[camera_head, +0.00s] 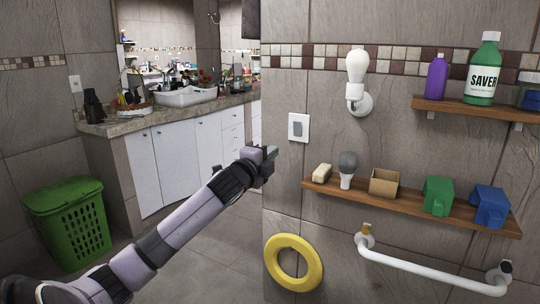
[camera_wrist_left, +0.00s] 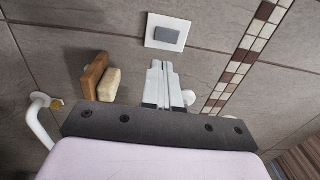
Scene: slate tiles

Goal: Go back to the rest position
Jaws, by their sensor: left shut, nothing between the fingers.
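My left gripper (camera_head: 268,158) reaches in from the lower left and is held out in front of the tiled wall, left of the light switch (camera_head: 298,128). In the left wrist view its fingers (camera_wrist_left: 163,84) are together with nothing between them, pointing toward the switch plate (camera_wrist_left: 168,34). The gripper appears apart from the wall, though the exact gap is hard to tell. My right gripper is not in view.
Below are a yellow ring (camera_head: 293,262) and white rail (camera_head: 430,272). A green basket (camera_head: 72,220) stands left.

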